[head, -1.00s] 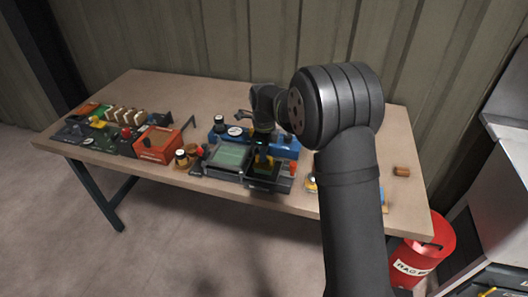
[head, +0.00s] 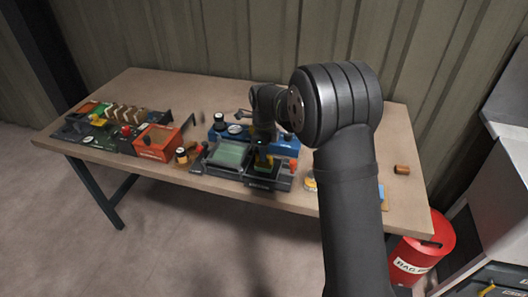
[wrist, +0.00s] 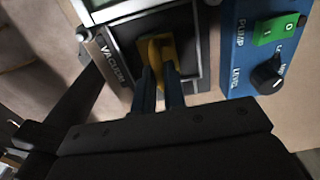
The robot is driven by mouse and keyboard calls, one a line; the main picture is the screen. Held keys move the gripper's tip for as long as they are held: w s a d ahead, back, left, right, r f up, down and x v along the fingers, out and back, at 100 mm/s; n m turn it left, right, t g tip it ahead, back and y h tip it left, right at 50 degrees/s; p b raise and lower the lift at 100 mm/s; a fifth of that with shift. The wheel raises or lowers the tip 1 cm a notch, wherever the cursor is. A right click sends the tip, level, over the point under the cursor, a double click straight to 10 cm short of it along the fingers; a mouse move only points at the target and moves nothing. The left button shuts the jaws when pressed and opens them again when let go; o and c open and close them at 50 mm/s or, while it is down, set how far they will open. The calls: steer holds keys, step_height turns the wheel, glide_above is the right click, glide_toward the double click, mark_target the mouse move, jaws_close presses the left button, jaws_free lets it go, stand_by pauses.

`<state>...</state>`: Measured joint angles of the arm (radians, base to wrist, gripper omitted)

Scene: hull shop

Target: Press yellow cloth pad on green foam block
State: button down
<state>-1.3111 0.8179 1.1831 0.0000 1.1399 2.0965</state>
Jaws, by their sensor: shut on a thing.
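My gripper (wrist: 160,88) is shut on a yellow piece (wrist: 157,48), apparently the yellow cloth pad. In the wrist view this piece is above or in a dark square bay of the grey tray marked VACUUM (wrist: 108,62); whether it touches the bottom I cannot tell. In the head view my gripper (head: 263,151) points down at the tray's right bay, where yellow and a little green show. A flat pale green surface (head: 229,154) fills the tray's left bay; it may be the green foam block, but its material is unclear.
A blue pump box (wrist: 262,55) with a green switch and black knob stands close beside the tray. An orange box (head: 158,139), small jars (head: 182,155) and a dark tray of parts lie to the left. A brown block (head: 401,169) lies right. The table's front edge is close.

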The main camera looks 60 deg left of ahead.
steer(key=shift+r, duration=0.1)
steer(key=shift+r, duration=3.4)
